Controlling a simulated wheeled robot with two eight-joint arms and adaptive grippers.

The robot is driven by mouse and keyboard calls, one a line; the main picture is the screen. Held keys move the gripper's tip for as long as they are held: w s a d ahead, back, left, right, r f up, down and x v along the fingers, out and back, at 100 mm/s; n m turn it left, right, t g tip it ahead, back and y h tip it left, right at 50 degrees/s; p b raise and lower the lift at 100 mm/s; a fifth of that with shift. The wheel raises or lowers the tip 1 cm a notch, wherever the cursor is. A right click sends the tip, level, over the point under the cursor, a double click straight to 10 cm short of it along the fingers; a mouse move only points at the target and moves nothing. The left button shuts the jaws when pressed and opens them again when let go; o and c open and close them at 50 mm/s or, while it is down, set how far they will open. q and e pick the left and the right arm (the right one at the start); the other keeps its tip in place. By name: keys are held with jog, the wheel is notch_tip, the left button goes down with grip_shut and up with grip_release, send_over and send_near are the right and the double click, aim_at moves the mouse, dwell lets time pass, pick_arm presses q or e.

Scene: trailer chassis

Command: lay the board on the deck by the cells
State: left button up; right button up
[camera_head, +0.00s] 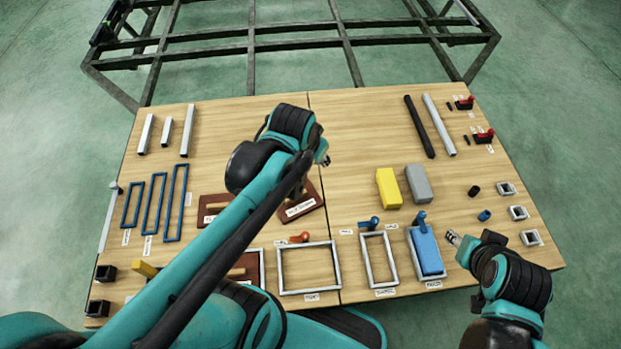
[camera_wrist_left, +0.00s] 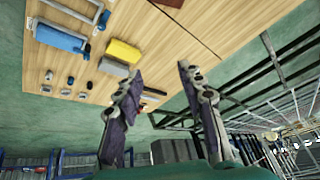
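Reddish-brown boards with white labels lie on the wooden table, partly hidden by my left arm; one board (camera_head: 304,209) shows right of the arm and another (camera_head: 212,203) left of it. I cannot tell which board is meant. A yellow block (camera_head: 388,188) and a grey block (camera_head: 418,184) stand side by side right of centre; whether these are the cells is unclear. My left gripper (camera_head: 325,160) is above the table's middle. In the left wrist view its fingers (camera_wrist_left: 159,72) are apart with nothing between them. My right gripper (camera_head: 453,237) is beside the blue block (camera_head: 427,251); its fingers are too small to read.
The wooden table (camera_head: 350,130) is clear at its back middle. A dark metal frame (camera_head: 250,45) stands behind it. Grey rectangular frames (camera_head: 309,244) line the front, blue frames (camera_head: 153,205) the left. A black bar (camera_head: 419,126) and grey bar (camera_head: 439,124) lie back right.

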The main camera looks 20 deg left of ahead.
pick_arm(q)
jog(key=s+d+n+t, duration=0.1)
jog(key=s+d, duration=0.1)
jog(key=s, duration=0.5)
jog(key=shift+d+r+n+t, duration=0.2)
jog(key=shift+n+t, duration=0.1)
jog(key=shift+t, duration=0.1)
dwell(0.7)
